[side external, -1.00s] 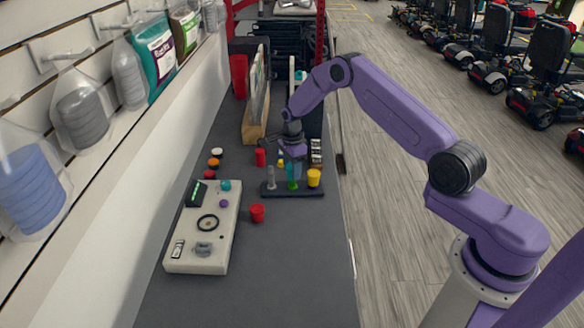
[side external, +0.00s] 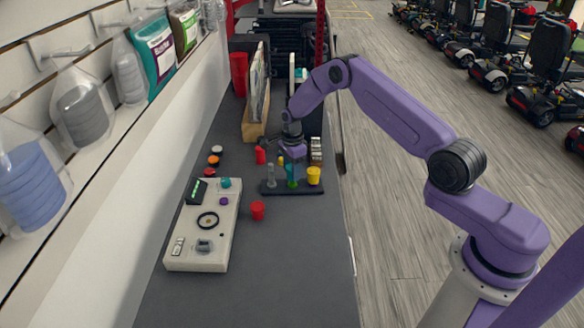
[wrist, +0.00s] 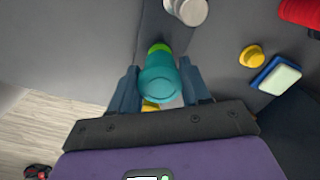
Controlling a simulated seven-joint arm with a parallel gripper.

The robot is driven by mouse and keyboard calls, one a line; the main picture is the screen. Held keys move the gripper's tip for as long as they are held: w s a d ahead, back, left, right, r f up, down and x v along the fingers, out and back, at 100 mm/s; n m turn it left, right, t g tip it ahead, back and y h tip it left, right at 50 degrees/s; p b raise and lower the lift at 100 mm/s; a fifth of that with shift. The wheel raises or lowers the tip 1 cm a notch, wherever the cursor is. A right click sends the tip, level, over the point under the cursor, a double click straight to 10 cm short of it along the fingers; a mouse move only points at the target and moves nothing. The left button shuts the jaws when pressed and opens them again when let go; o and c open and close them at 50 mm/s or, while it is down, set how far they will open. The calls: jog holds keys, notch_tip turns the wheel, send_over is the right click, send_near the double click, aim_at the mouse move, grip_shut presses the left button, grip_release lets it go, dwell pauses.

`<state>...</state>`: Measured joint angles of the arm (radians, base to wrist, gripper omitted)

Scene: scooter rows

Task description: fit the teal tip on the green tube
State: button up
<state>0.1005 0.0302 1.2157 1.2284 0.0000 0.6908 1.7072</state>
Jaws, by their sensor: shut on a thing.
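The teal tip (wrist: 160,82) is between the two fingers of my gripper (wrist: 160,90), which is shut on it. A bit of the green tube (wrist: 158,47) shows just past the teal tip in the wrist view. In the side view the green tube (side external: 292,184) stands upright in the dark rack (side external: 303,191). My gripper (side external: 292,165) is directly above it, with the teal tip lined up over the tube's top. I cannot tell how far the tip is down over the tube.
The rack also holds a grey tube (side external: 271,178) to the left and a yellow cylinder (side external: 313,176) to the right. A pale device panel (side external: 204,225) lies left.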

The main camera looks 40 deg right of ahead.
jog(key=shift+f, duration=0.15)
jog(key=o, duration=1.5)
jog(key=shift+r, duration=2.95)
